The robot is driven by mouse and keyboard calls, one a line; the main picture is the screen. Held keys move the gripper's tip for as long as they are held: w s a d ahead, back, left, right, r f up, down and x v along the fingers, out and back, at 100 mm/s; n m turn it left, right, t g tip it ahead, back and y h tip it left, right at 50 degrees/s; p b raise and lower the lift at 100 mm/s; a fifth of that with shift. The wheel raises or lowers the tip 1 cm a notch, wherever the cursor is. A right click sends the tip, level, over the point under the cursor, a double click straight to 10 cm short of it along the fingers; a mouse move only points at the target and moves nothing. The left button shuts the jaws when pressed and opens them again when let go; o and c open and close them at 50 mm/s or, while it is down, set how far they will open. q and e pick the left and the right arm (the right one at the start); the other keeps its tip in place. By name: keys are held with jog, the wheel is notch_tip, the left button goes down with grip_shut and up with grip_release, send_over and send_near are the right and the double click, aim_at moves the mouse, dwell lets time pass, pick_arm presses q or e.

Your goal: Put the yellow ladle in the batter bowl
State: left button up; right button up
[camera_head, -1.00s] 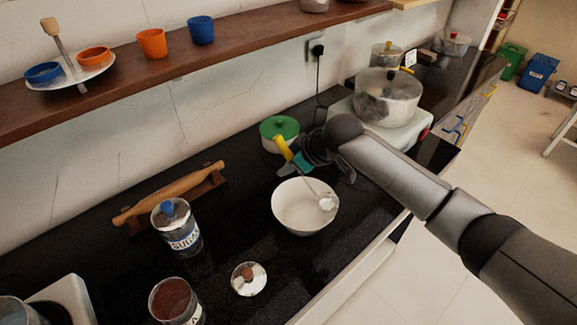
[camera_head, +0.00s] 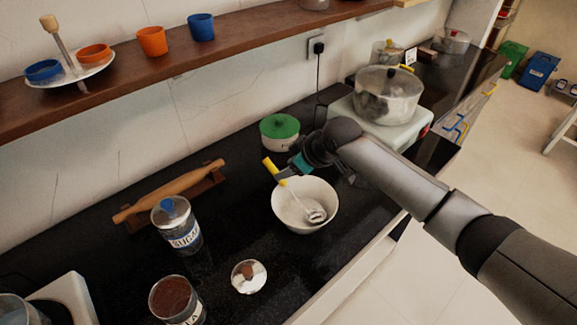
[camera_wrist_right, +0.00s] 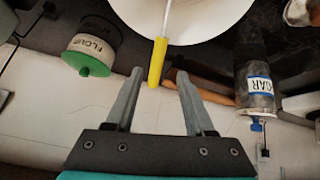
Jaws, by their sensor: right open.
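The yellow ladle has a yellow handle (camera_head: 271,168) and a pale scoop (camera_head: 316,215). Its scoop end rests inside the white batter bowl (camera_head: 292,222), and its handle leans out over the bowl's far-left rim. My right gripper (camera_head: 284,172) is open beside the handle at the bowl's rim. In the right wrist view the yellow handle (camera_wrist_right: 157,62) lies just beyond the two spread fingertips of the right gripper (camera_wrist_right: 160,76), with nothing held between them. The bowl (camera_wrist_right: 200,22) shows at the top there. My left gripper is not in view.
A green-lidded flour canister (camera_head: 280,133) stands behind the bowl. A pot (camera_head: 388,95) stands behind right. Dark counter around the lid is clear.

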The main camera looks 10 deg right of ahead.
jog(key=p+v, duration=0.2)
jog(key=v, duration=1.1)
jog(key=shift+w+a+r, duration=0.2)
